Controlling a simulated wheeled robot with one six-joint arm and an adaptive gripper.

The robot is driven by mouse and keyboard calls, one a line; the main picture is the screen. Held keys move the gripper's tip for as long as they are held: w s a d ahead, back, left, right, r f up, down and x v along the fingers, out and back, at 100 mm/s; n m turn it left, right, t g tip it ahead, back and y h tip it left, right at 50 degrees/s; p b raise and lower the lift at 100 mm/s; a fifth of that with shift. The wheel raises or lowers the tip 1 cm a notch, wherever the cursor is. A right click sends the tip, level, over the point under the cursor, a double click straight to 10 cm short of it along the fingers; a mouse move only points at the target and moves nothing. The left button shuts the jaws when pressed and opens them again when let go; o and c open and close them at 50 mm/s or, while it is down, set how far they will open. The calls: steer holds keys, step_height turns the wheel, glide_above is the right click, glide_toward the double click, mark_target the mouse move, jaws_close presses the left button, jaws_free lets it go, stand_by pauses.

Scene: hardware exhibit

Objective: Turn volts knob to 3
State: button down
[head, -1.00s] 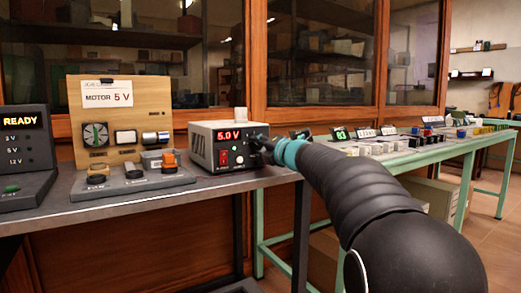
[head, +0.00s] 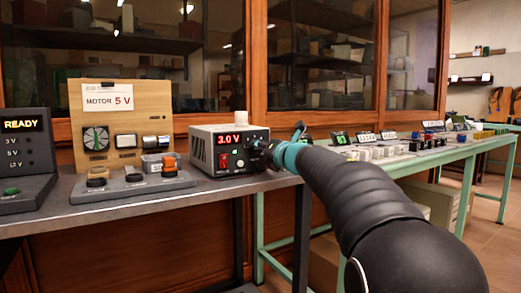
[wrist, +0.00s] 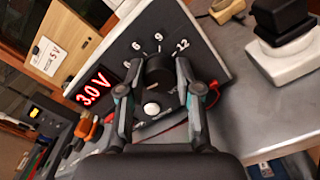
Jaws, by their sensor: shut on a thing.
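The power supply (head: 202,148) is a grey box on the bench, and its red display (head: 230,138) reads 3.0 V. In the wrist view the display (wrist: 92,88) also reads 3.0 V. The black volts knob (wrist: 158,72) sits on the dark front panel, with the numbers 6, 9 and 12 showing around it. My gripper (wrist: 158,78) is shut on the knob, one finger on each side. In the head view my gripper (head: 262,150) is at the right of the panel, and it hides the knob.
A wooden motor board (head: 130,105) with a card reading MOTOR 5 V stands left of the supply. A dark console (head: 25,150) reading READY is at far left. A green-framed table (head: 440,155) with several small items stands to the right.

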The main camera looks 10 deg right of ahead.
steer(key=c, duration=0.8)
jaws_free()
steer(key=v, duration=1.2)
steer(key=shift+d, duration=0.1)
